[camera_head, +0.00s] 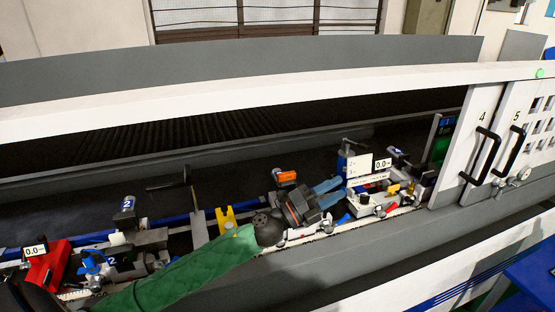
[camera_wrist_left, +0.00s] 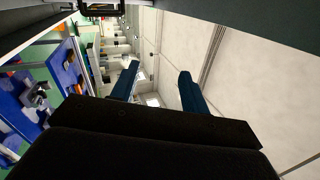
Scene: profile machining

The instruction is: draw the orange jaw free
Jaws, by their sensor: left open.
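A small orange block (camera_head: 287,176), which looks like the orange jaw, sits on a clamp unit in the middle of the machine bed in the head view. My left gripper (camera_head: 335,191) is just to the right of it and nearer, with its blue fingers pointing right. The fingers are apart with nothing between them, as the left wrist view (camera_wrist_left: 158,88) also shows. My gripper body hides part of the clamp unit below the orange block. The orange block is not seen in the left wrist view. My right gripper is not in view.
A yellow bracket (camera_head: 226,217), a red block (camera_head: 47,266) and a blue-and-grey clamp marked 2 (camera_head: 127,215) stand along the bed to the left. A clamp unit with a 0.0 display (camera_head: 382,164) stands close right of my fingers. White doors (camera_head: 480,150) close the right end.

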